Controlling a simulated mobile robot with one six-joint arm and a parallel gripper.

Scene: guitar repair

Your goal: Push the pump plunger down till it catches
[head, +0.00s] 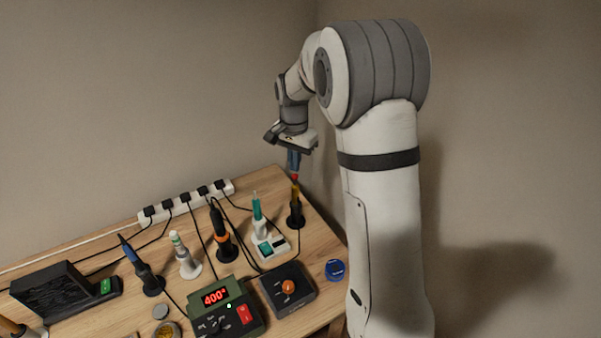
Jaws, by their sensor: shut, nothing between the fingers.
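My gripper (294,168) points straight down at the back right of the bench, with its fingers shut and nothing between them. Just below its fingertips is a small red knob (295,177) on top of a slim, upright amber-and-black tool (296,208), which looks like the pump with its plunger. The fingertips are very close to the knob; I cannot tell whether they touch it. How far the plunger stands out is too small to make out.
On the wooden bench (95,247) stand a teal-topped tool (257,212), an orange-and-black iron (220,238), a white tool (184,258) and a blue-and-black one (142,270). A station reading 400° (215,297), a knob box (288,289) and a power strip (187,200) are nearby.

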